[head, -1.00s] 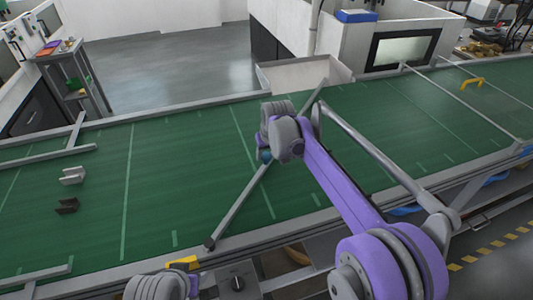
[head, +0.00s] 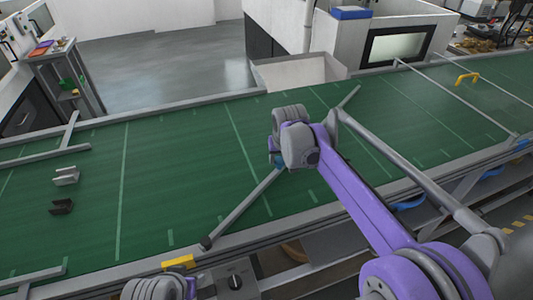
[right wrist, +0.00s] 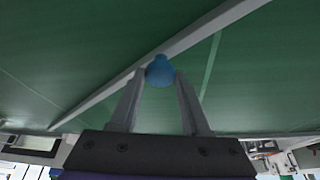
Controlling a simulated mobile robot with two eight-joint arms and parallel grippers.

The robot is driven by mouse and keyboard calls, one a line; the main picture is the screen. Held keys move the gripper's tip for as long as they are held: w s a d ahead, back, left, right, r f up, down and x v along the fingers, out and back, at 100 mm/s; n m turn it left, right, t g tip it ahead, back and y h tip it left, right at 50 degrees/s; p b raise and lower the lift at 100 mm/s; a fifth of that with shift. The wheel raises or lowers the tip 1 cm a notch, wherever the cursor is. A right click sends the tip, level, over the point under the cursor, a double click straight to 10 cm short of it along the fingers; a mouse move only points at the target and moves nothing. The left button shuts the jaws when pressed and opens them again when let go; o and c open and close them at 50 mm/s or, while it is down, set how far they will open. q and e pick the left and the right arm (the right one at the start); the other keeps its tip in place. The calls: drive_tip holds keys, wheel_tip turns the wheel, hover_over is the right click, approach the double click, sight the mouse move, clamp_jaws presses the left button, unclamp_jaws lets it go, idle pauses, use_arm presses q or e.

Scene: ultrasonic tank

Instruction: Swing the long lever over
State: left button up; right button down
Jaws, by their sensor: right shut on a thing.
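The long lever (head: 237,212) is a thin grey bar lying diagonally across the green belt. Its near end is at the belt's front edge and its far end points to the back right. A blue knob (right wrist: 160,70) stands up from the bar. My right gripper (right wrist: 160,88) is shut on this knob, with one finger on each side. In the head view the right gripper (head: 275,160) is over the bar's middle, its fingers mostly hidden by my wrist. Only part of my left arm shows at the bottom left; its fingers are out of view.
Two small brackets, one light (head: 66,176) and one dark (head: 62,207), lie on the belt at left. Grey rails (head: 45,156) cross the belt at left, and another bar (head: 455,95) crosses at right. A pale bin (head: 298,72) stands behind the belt. Belt right of the lever is mostly clear.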

drive_tip(key=s+d+m, duration=0.1)
drive_tip(key=s+d, duration=0.2)
drive_tip(key=s+d+m+h, duration=0.1)
drive_tip(key=s+d+m, duration=0.1)
drive_tip(key=s+d, duration=0.1)
drive_tip(key=shift+s+d, duration=0.2)
drive_tip(key=shift+s, duration=0.4)
drive_tip(key=s+d+m, duration=0.1)
drive_tip(key=s, duration=0.1)
drive_tip(key=s+d+m+h, duration=0.1)
drive_tip(key=s, duration=0.1)
drive_tip(key=s+d+m, duration=0.1)
drive_tip(key=s, duration=0.1)
drive_tip(key=shift+s+d, duration=0.2)
drive_tip(key=shift+s, duration=0.2)
drive_tip(key=shift+s+d+m+g, duration=0.3)
drive_tip(key=shift+s+m, duration=0.1)
drive_tip(key=shift+s, duration=0.25)
drive_tip(key=shift+h, duration=0.3)
drive_tip(key=shift+c, duration=1.8)
unclamp_jaws()
drive_tip(key=shift+s, duration=0.2)
drive_tip(key=shift+r, duration=0.1)
